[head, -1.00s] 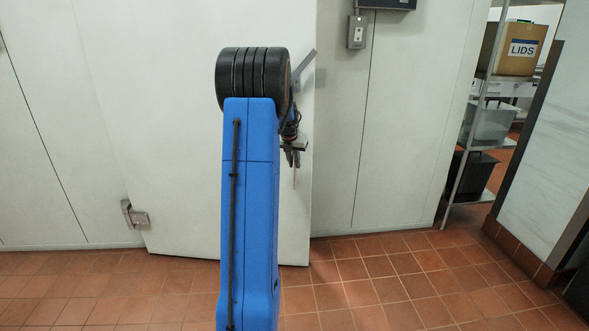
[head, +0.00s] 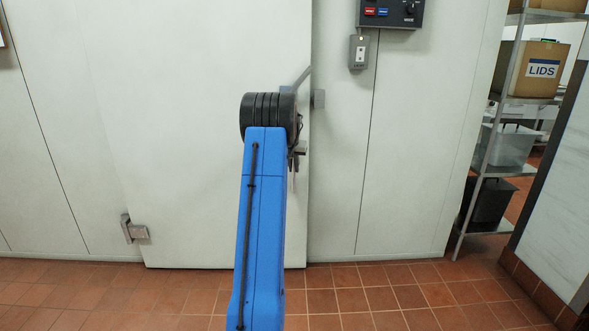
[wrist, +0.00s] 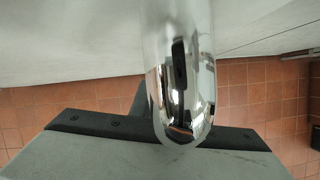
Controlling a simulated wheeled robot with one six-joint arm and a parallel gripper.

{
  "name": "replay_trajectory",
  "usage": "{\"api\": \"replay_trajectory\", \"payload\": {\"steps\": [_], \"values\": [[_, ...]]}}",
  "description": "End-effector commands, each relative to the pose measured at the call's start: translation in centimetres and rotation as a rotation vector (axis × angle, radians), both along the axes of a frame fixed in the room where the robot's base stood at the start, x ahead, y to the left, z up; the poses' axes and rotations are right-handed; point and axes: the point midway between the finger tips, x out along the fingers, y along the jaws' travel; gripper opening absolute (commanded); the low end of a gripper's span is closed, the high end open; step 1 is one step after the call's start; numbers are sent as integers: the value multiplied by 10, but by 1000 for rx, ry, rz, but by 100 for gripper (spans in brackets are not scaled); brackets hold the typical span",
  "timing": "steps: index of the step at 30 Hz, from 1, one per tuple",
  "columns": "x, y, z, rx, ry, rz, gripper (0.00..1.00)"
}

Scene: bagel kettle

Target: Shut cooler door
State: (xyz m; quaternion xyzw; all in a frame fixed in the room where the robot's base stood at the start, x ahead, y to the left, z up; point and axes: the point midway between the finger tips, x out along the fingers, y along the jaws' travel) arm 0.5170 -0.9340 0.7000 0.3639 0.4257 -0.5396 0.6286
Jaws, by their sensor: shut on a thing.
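The cooler door (head: 200,70) is a large pale panel in the head view, with a hinge (head: 138,231) low on its left. It stands nearly flush with the wall; I cannot tell if a small gap is left. My gripper (head: 297,165) is at the door's right edge, partly hidden behind my blue arm. In the wrist view, a shiny chrome door handle (wrist: 180,85) stands upright at the jaws, and my gripper is shut on it. A grey latch piece (head: 301,77) shows above, beside a small plate (head: 318,98) on the wall.
A control box (head: 390,12) and a grey switch (head: 358,52) are on the wall right of the door. A metal shelf rack (head: 487,165) with a LIDS box (head: 540,70) stands at right. The red tile floor (head: 380,290) is clear in front.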

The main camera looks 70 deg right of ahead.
Motion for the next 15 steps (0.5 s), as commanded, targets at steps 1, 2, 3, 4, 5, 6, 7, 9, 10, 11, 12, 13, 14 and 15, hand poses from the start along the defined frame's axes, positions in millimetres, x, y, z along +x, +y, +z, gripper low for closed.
{"api": "replay_trajectory", "payload": {"steps": [1,2,3,4,5,6,7,9,10,11,12,13,14,15], "values": [[2,-8,6,-23,-4,4,0],[2,-8,6,-24,-4,4,0],[3,-8,6,-24,-4,4,0],[3,-8,6,-24,-4,4,0],[3,-8,6,-24,-4,4,0],[3,-8,6,-23,-5,4,0],[3,-8,6,-23,-5,4,0],[3,-8,6,-23,-5,5,0],[3,-8,6,-22,-5,4,23],[4,-8,6,-22,-5,4,30],[4,-8,6,-22,-5,4,34],[4,-8,5,-22,-5,4,34],[4,-8,5,-22,-5,4,34],[4,-8,5,-22,-5,4,34]]}}
